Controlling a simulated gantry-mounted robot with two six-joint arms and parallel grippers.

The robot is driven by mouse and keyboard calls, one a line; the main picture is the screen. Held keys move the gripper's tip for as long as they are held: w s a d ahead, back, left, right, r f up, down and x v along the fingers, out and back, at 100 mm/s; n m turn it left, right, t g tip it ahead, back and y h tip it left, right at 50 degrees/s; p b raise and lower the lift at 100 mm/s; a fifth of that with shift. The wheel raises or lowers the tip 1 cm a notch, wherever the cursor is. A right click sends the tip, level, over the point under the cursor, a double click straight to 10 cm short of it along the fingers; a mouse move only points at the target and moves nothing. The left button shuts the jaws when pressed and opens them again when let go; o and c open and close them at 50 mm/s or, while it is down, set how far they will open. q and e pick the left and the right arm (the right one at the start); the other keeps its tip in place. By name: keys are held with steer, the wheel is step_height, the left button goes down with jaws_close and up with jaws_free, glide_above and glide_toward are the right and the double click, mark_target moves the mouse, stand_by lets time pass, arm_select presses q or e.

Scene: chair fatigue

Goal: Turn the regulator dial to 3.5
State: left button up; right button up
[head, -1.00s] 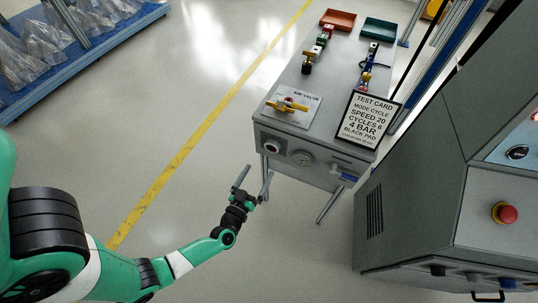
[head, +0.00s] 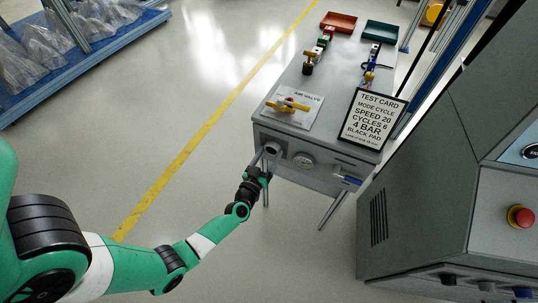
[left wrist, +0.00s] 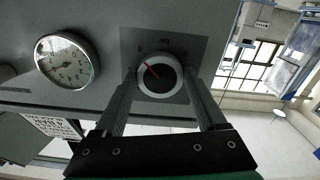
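The regulator dial (left wrist: 159,74) is a round knob with a black face, a light ring and a red pointer line, on the front panel of the grey bench. It also shows in the head view (head: 273,147). My left gripper (left wrist: 160,88) is open, with one finger on each side of the dial; whether the fingers touch it I cannot tell. In the head view my left gripper (head: 264,156) is at the front panel. My right gripper is not in view.
A round gauge (left wrist: 67,61) sits beside the dial. A yellow air valve handle (head: 287,105) and a test card (head: 373,118) are on the bench top (head: 330,75). A grey cabinet with a red button (head: 520,216) stands at the right. Open floor lies left.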

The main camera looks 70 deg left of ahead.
arm_select(q)
steer(key=c, duration=0.7)
steer(key=shift+n, duration=0.4)
steer(key=n, duration=0.3)
steer(key=shift+n, duration=0.4)
steer(key=n, duration=0.4)
steer(key=shift+d+n, duration=0.1)
steer(key=shift+n, duration=0.2)
steer(key=n, duration=0.6)
steer(key=shift+w+r+b, duration=0.1)
steer(key=shift+b, duration=0.2)
steer(key=n+b, duration=0.1)
steer(key=n, duration=0.6)
steer(key=shift+r, duration=0.15)
